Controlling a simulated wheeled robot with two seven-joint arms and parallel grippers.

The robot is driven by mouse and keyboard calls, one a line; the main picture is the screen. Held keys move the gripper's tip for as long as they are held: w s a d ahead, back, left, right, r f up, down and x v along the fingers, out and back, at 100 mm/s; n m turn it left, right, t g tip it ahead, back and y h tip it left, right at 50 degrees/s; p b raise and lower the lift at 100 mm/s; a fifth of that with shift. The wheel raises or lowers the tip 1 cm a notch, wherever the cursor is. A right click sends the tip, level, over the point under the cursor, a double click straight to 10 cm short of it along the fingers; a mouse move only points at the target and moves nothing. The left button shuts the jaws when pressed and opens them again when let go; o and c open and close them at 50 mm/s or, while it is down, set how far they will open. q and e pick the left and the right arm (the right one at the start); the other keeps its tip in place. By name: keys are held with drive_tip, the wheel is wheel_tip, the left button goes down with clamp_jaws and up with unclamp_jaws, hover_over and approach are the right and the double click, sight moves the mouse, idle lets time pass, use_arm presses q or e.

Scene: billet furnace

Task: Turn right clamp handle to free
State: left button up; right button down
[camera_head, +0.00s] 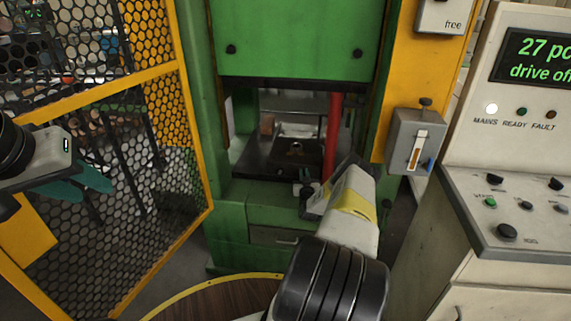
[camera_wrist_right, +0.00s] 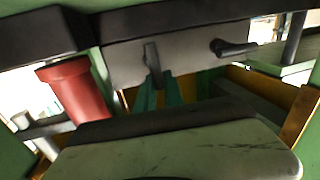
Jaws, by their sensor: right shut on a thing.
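In the right wrist view, a grey clamp block (camera_wrist_right: 180,55) hangs under a dark beam and carries two dark handles. The right clamp handle (camera_wrist_right: 151,58), the one nearer the red post, stands between the teal fingertips of my right gripper (camera_wrist_right: 158,84), which is shut on it. The other handle (camera_wrist_right: 234,48) sticks out sideways, apart from the fingers. In the head view my right wrist reaches to the press opening and hides its fingers and the handle. My left gripper (camera_head: 84,180) is at the far left, its teal fingers apart and empty, in front of the mesh guard.
A green press (camera_head: 300,40) has a red post (camera_head: 333,135) in its opening. A yellow mesh guard (camera_head: 180,120) stands left. A grey switch box (camera_head: 405,140) and a control console (camera_head: 520,210) stand right. A round wooden top (camera_head: 215,300) is low in front.

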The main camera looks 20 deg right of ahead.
drive_tip(key=n, duration=0.2)
drive_tip(key=a+n+g, duration=0.1)
drive_tip(key=n, duration=0.2)
drive_tip(key=w+n, duration=0.1)
drive_tip(key=n, duration=0.1)
drive_tip(key=shift+a+f+n+g, duration=0.3)
drive_tip(key=shift+f+n+g, duration=0.1)
drive_tip(key=n, duration=0.1)
drive_tip(key=n+h, duration=0.1)
drive_tip(key=n, duration=0.1)
drive_tip(key=f+n+g, duration=0.1)
drive_tip(key=shift+w+a, duration=0.15)
drive_tip(key=shift+a, duration=0.15)
drive_tip(key=shift+f+n+h, duration=0.25)
drive_tip(key=shift+n+h, duration=0.05)
drive_tip(key=shift+n, duration=0.5)
drive_tip(key=shift+f+n+h, duration=0.2)
drive_tip(key=shift+n+h, duration=0.1)
drive_tip(key=shift+n, duration=0.5)
drive_tip(key=shift+g, duration=0.3)
drive_tip(key=shift+f, duration=0.1)
drive_tip(key=c, duration=1.5)
unclamp_jaws()
drive_tip(key=shift+o, duration=0.2)
